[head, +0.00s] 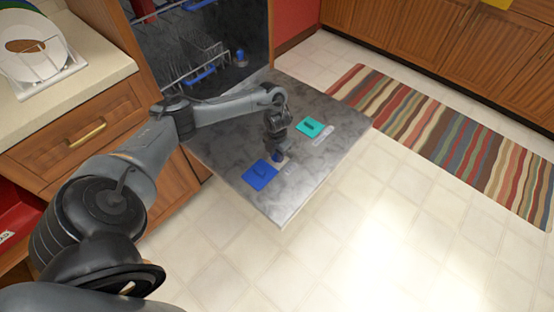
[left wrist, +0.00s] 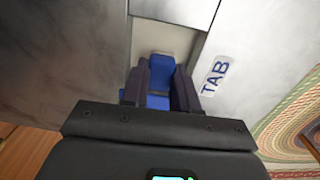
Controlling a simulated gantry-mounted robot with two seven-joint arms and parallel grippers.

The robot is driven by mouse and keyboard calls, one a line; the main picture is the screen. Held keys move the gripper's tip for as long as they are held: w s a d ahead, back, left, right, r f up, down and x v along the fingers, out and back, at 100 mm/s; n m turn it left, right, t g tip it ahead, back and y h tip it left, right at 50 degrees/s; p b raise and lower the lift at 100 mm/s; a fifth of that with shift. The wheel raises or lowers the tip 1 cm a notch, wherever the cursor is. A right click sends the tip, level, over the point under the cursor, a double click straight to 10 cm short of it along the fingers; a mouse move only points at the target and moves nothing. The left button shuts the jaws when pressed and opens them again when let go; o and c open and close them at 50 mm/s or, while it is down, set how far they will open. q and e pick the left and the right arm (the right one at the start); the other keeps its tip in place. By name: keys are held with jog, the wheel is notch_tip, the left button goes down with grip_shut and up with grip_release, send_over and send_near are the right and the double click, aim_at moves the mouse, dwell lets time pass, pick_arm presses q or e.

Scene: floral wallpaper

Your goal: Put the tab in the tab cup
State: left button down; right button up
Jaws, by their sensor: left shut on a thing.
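My left gripper (head: 276,150) reaches down over the open dishwasher door (head: 235,150). In the left wrist view its two dark fingers (left wrist: 159,78) are shut on a blue tab (left wrist: 158,66). Part of the tab shows beside the fingers in the head view (head: 279,157). A pale recess (left wrist: 168,35) shows beyond the tab in the left wrist view, beside a white "TAB" label (left wrist: 215,75). I cannot tell whether the tab touches the recess. The right gripper is out of view.
A teal piece (head: 313,127) with a pale label sits farther along the door. Dish racks (head: 195,65) stand inside the dishwasher. A plate in a rack (head: 35,55) stands on the counter at left. A striped rug (head: 450,135) and clear tiled floor lie right of the door.

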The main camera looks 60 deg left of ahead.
pick_arm(q)
jog(key=shift+f+b, duration=0.4)
jog(key=shift+f, duration=0.85)
jog(key=shift+f, duration=0.2)
jog(key=c, duration=0.9)
grip_release()
jog(key=shift+o, duration=0.2)
jog(key=shift+r, duration=0.2)
